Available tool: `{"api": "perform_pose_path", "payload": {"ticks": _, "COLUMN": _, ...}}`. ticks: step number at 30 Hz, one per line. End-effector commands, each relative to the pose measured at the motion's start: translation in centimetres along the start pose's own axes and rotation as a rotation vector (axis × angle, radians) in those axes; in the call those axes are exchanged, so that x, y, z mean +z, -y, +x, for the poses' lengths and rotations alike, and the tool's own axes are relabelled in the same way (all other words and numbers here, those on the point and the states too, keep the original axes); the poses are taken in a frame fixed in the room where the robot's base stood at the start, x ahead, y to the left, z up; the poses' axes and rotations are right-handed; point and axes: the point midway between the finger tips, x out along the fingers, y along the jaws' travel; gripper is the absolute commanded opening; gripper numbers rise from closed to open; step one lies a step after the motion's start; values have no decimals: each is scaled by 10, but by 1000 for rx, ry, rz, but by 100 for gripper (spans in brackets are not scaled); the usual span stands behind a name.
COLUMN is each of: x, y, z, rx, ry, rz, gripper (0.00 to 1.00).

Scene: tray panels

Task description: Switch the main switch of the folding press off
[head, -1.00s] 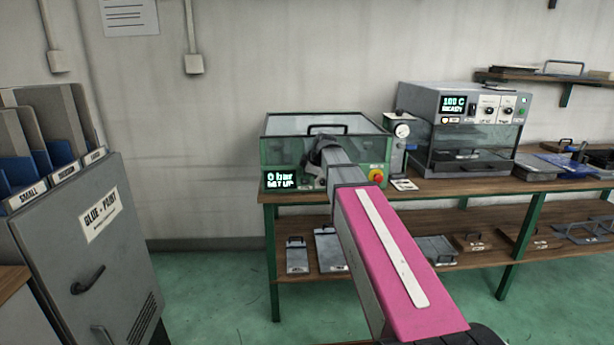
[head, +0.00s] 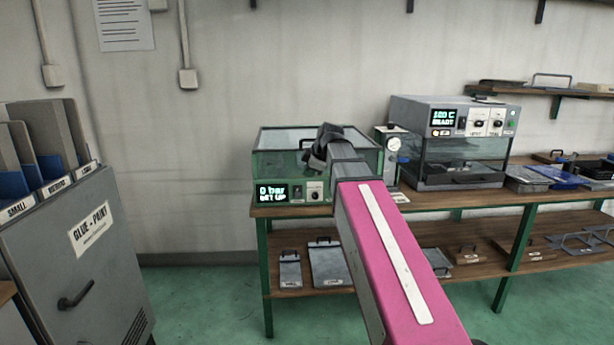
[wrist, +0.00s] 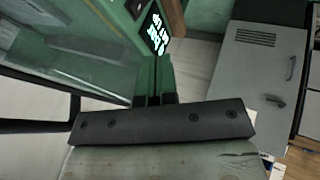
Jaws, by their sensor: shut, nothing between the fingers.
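The green machine (head: 262,163) with a clear-topped cover stands on the bench; I take it for the folding press. Its display (head: 272,193) reads "0 bar SET UP". Right of the display are a small dark switch (head: 297,190) and a white plate with a dark knob (head: 314,190). I cannot tell the knob's setting. My arm hides the panel's right end. My gripper (head: 322,147) is shut and empty, in front of the cover and above the panel. In the wrist view my gripper (wrist: 154,88) shows shut, close to the green frame and the lit display (wrist: 157,35).
A grey heating machine (head: 405,150) reading "100 C READY" stands right, past a pressure gauge (head: 394,144). Plates and tools lie on the lower shelf (head: 380,272). A grey "GLUE - PAINT" cabinet (head: 50,245) stands left. The floor between cabinet and bench is clear.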

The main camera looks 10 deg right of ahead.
Motion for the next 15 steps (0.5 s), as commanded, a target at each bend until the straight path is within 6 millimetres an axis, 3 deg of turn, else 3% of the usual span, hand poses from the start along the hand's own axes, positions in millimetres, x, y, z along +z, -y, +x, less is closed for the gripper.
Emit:
{"api": "perform_pose_path", "payload": {"ticks": 9, "x": 1, "y": 0, "z": 0, "rx": -3, "ry": 1, "rz": 1, "gripper": 0}}
{"api": "perform_pose_path", "payload": {"ticks": 15, "x": 16, "y": 8, "z": 9, "rx": -57, "ry": 10, "rz": 22, "gripper": 0}}
